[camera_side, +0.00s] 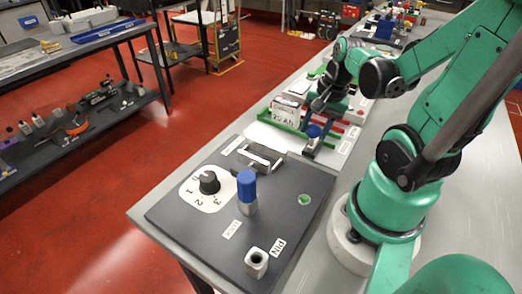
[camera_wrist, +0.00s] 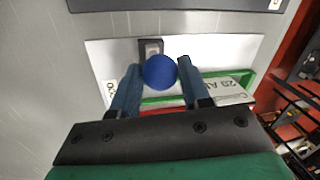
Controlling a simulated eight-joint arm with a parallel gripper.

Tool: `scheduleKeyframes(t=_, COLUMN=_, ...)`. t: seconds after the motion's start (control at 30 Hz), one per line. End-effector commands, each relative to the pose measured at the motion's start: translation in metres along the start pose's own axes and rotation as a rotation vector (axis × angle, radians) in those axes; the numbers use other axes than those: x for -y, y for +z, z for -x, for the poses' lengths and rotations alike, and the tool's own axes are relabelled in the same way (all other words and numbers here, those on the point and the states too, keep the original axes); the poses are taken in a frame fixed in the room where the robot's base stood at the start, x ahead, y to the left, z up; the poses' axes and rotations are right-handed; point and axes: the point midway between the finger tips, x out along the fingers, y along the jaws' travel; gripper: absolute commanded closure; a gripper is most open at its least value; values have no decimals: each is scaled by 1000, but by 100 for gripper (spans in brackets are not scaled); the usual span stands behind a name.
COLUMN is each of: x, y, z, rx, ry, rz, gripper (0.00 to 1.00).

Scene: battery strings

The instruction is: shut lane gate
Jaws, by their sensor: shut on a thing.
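A blue ball knob (camera_wrist: 160,71) sits between my two fingers in the wrist view, beside a small dark block with a grey face (camera_wrist: 152,47). My gripper (camera_wrist: 159,66) is shut on the knob. In the side view the knob (camera_side: 314,130) shows at the near end of the green-railed lane. The green rail (camera_side: 288,127) runs beside a white box marked 20 A (camera_side: 286,112); the rail (camera_wrist: 170,100) and box (camera_wrist: 232,92) also show in the wrist view. I cannot tell which part is the gate or its position; my gripper hides some of it.
A dark panel (camera_side: 165,215) nearer the camera carries a black numbered dial (camera_side: 209,182), a blue cylinder (camera_side: 247,188), a green button (camera_side: 304,200) and a metal socket labelled PIN (camera_side: 257,262). A white sheet (camera_side: 270,140) lies between panel and lane. Red blocks stand beside the lane.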

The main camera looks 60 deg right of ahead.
Motion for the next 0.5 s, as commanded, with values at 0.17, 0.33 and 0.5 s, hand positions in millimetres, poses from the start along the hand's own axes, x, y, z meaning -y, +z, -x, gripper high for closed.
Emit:
scheduleKeyframes(t=0.17, x=-2, y=-16, z=2, rx=-1, ry=2, rz=-6, gripper=100)
scheduleKeyframes(t=0.33, x=-7, y=-41, z=2, rx=0, ry=0, rz=-5, gripper=100)
scheduleKeyframes(t=0.5, x=-9, y=-50, z=2, rx=-3, ry=-2, rz=0, gripper=100)
